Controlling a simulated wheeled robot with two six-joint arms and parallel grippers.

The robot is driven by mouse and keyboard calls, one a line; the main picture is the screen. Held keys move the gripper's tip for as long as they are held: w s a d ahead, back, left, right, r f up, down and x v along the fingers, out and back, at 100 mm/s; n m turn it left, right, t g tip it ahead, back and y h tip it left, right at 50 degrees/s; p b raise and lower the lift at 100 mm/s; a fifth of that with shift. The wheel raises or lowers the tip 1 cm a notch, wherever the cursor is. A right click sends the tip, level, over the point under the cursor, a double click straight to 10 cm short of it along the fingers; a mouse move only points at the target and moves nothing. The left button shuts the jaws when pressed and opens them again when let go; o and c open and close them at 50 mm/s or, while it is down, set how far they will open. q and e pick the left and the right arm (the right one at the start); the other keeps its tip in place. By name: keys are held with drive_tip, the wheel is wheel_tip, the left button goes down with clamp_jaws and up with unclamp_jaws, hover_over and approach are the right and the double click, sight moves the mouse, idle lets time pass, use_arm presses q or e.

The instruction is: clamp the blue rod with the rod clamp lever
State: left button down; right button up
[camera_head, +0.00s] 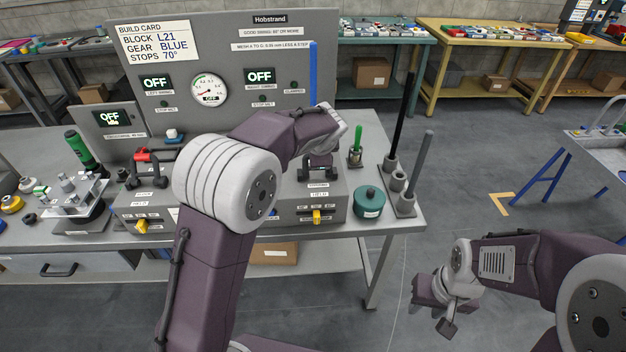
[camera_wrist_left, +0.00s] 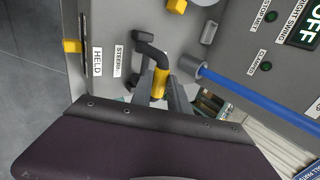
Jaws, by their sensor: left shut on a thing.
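The blue rod (camera_head: 313,72) stands upright behind the right-hand machine box. In the left wrist view the blue rod (camera_wrist_left: 268,101) has its lower end in a grey collar (camera_wrist_left: 192,66). A black bent lever with a yellow grip (camera_wrist_left: 160,83), apparently the rod clamp lever, is close beside the collar. My left gripper (camera_wrist_left: 168,94) is shut on its yellow grip. In the head view my left gripper (camera_head: 333,140) is over the right-hand box, its fingertips mostly hidden by my wrist. My right gripper (camera_head: 432,308) is open and empty, away from the bench.
A green jar (camera_head: 369,201) and a stand with black (camera_head: 403,118) and grey (camera_head: 421,152) rods are right of the box. A short green-topped item (camera_head: 357,136) stands behind. The grey panel (camera_head: 245,90) rises behind the lever. The floor around my right gripper is clear.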

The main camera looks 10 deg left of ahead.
use_arm(q)
drive_tip(key=shift+s+d+f+t+y+b, duration=0.25)
drive_tip(key=shift+s+f+t+b, duration=0.5)
drive_tip(key=shift+b, duration=3)
drive_tip(key=shift+s+d+f+t+y+b, duration=0.25)
drive_tip(key=shift+s+t+b, duration=0.6)
drive_tip(key=shift+b, duration=2.9)
drive_tip(key=shift+s+d+f+t+y+b, duration=0.15)
drive_tip(key=shift+s+f+t+b, duration=0.65)
drive_tip(key=shift+b, duration=2.95)
drive_tip(key=shift+w+r+t+b, duration=0.3)
drive_tip(key=shift+r+t+b, duration=0.2)
drive_tip(key=shift+b, duration=0.1)
drive_tip(key=c, duration=1.3)
unclamp_jaws()
drive_tip(key=shift+a+f, duration=0.1)
drive_tip(key=shift+w, duration=0.15)
drive_tip(key=p+v, duration=0.1)
drive_tip(key=v, duration=0.8)
